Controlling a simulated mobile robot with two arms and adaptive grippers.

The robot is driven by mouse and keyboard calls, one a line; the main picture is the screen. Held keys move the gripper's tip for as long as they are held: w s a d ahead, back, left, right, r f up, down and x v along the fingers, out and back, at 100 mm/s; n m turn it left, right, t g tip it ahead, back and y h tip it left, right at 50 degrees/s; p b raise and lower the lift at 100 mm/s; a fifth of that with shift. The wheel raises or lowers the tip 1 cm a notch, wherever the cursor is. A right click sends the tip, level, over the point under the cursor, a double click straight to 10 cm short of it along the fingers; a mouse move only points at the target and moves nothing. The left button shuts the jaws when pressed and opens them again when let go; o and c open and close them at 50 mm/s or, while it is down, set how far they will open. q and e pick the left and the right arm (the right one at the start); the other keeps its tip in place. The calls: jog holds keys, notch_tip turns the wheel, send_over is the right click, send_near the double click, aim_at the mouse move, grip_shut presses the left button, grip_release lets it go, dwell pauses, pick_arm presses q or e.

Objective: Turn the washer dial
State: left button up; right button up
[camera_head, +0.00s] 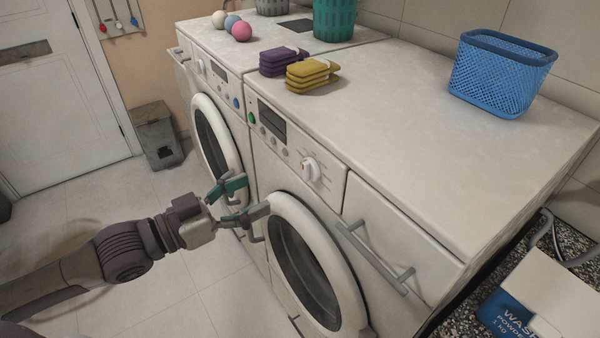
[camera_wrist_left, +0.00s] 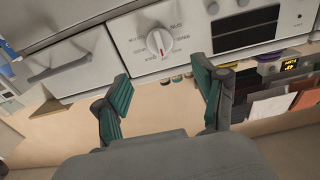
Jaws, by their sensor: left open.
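The washer dial (camera_head: 310,169) is a round white knob with a red mark on the front panel of the nearer washer (camera_head: 290,150). It also shows in the left wrist view (camera_wrist_left: 159,41), above and beyond my fingers. My left gripper (camera_head: 243,196) has teal finger pads, is open and empty, and hangs in front of the washers, left of the dial and lower than it. Its two fingers also show in the left wrist view (camera_wrist_left: 160,98), spread apart with a gap between them. They are apart from the dial. My right gripper is not in view.
The nearer washer's round door (camera_head: 312,262) is below the dial, and a drawer with a bar handle (camera_head: 376,257) is to its right. Folded yellow cloths (camera_head: 311,75), purple cloths (camera_head: 281,60) and a blue basket (camera_head: 500,75) stand on top.

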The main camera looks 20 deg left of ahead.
aim_at(303, 171)
pick_arm(q)
jog(key=p+x, duration=0.1)
jog(key=x, duration=0.8)
jog(key=shift+w+d+p, duration=0.2)
jog(key=shift+w+p, duration=0.1)
jog(key=shift+w, duration=0.05)
jog(key=shift+w+d, duration=0.35)
jog(key=shift+w, duration=0.05)
jog(key=c, duration=1.1)
